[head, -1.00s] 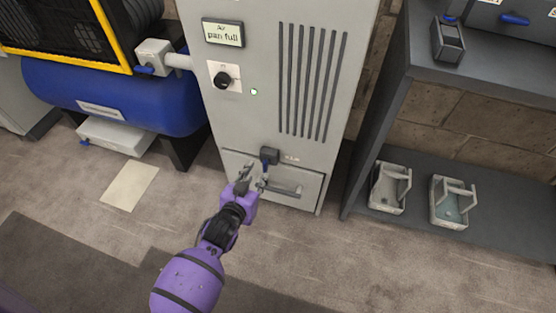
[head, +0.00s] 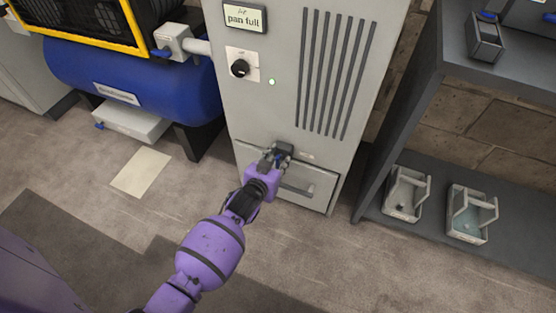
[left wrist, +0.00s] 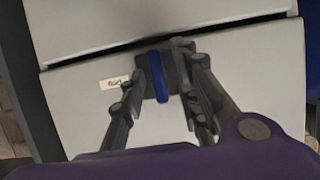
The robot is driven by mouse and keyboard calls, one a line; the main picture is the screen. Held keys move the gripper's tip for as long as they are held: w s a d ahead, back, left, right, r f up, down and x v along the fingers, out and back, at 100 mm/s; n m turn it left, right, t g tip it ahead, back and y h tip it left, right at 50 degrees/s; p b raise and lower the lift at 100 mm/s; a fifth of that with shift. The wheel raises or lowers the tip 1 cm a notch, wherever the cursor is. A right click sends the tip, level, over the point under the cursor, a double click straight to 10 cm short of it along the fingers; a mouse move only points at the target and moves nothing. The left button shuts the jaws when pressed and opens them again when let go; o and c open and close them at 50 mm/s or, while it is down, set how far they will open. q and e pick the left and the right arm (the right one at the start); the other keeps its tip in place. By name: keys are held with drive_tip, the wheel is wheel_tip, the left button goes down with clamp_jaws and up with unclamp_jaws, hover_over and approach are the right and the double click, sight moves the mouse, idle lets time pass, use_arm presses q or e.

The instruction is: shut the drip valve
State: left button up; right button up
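The drip valve is a small dark block (head: 283,149) on the front of the grey cabinet, at the top edge of the drawer. In the left wrist view its blue lever (left wrist: 158,80) lies lengthwise between my fingers, with the dark body (left wrist: 172,72) behind it. My left gripper (head: 274,159) is at the valve and covers most of the lever in the head view. In the left wrist view the left gripper (left wrist: 160,88) is open, with a finger on each side of the lever and gaps showing. Whether either finger touches is unclear. My right gripper is not in view.
The drawer handle (head: 297,189) is just below and right of my gripper. The cabinet's display (head: 245,17) reads "pan full", above a black knob (head: 240,68). A blue tank (head: 135,85) stands left. A shelf (head: 430,225) with two trays is at right.

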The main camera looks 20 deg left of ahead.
use_arm(q)
clamp_jaws()
